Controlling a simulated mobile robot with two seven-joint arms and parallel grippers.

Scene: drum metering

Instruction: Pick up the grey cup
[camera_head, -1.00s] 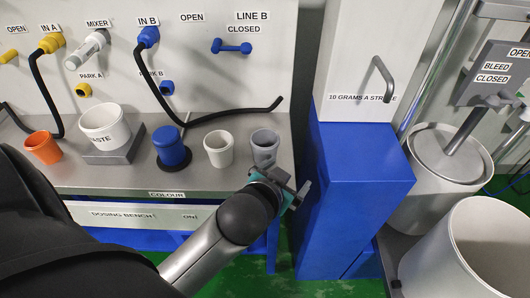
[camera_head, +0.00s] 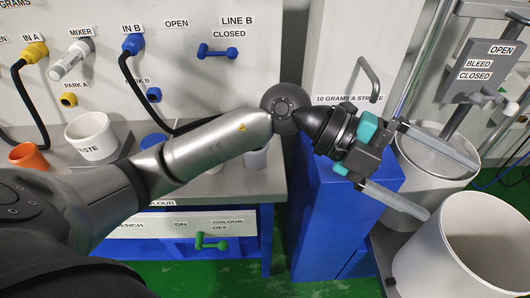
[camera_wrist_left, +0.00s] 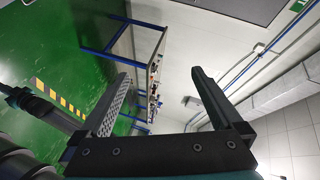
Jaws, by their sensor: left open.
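The grey cup (camera_head: 256,159) stands on the right end of the steel bench top in the head view. My left arm passes in front of it and hides its upper part. My left gripper (camera_head: 452,191) is stretched out well to the right of the cup, past the blue cabinet, in front of the drums. Its two fingers are wide apart with nothing between them. The left wrist view also shows the open, empty fingers (camera_wrist_left: 160,85), with the green floor and a far-off table beyond. The cup does not show there. My right gripper is not in view.
An orange cup (camera_head: 28,157) and a white waste tub (camera_head: 90,137) stand at the bench's left. The blue cabinet (camera_head: 340,215) adjoins the bench's right side. A large white bucket (camera_head: 470,250) and a lidded drum (camera_head: 420,195) stand at the right.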

